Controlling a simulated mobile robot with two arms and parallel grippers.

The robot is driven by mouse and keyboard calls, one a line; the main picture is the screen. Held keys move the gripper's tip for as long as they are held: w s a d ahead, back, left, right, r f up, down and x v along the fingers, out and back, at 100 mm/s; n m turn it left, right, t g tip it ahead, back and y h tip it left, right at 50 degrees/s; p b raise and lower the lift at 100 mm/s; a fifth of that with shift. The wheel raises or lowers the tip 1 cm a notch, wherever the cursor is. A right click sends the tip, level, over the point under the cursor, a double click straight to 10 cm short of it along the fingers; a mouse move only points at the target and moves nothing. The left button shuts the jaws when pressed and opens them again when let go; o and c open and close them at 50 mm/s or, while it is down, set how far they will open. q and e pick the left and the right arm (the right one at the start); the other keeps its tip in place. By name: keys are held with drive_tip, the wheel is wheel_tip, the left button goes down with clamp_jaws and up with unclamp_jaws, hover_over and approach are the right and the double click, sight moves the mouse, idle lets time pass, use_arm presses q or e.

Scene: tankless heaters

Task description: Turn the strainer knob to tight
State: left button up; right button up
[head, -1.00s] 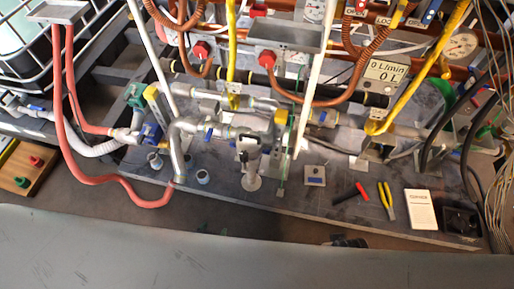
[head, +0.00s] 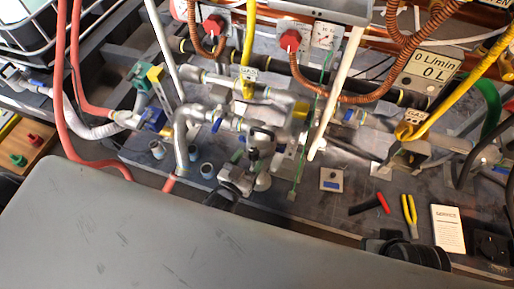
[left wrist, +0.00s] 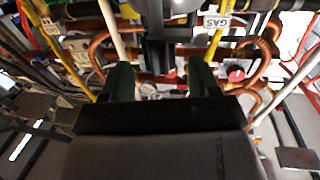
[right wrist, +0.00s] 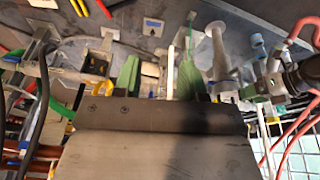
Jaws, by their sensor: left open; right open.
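The strainer (head: 262,182) looks to be the pale upright cylinder with a flared end below the pipework. It also shows in the right wrist view (right wrist: 218,50), right of the fingers and apart from them. The tight mark is too small to read. My left gripper (head: 240,160) is close beside the strainer on its left; contact cannot be told. In the left wrist view its two green fingers (left wrist: 158,80) are apart with nothing clearly between them. My right gripper (right wrist: 157,80) has its green fingers apart; a thin white pipe shows behind the gap.
Pipes, red valve knobs (head: 213,25) and a white rod (head: 336,95) crowd the space above the grey panel. A square plate (head: 331,180), red tool (head: 370,205), yellow pliers (head: 409,212) and white booklet (head: 447,228) lie to the right.

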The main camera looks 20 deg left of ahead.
sight(257, 149)
use_arm(q)
drive_tip(key=x, duration=0.4)
drive_tip(key=shift+b, duration=0.35)
drive_tip(key=shift+w+d, duration=0.1)
drive_tip(key=shift+w, duration=0.35)
use_arm(e)
drive_tip(key=shift+w+a+f+t, duration=0.15)
drive_tip(key=shift+w+t, duration=0.15)
drive_tip(key=shift+w, duration=0.2)
drive_tip(key=shift+w+a+f+t, duration=0.15)
drive_tip(key=shift+w+t, duration=0.15)
drive_tip(key=shift+w, duration=0.15)
drive_tip(key=shift+r, duration=0.1)
use_arm(q)
drive_tip(key=c, duration=0.9)
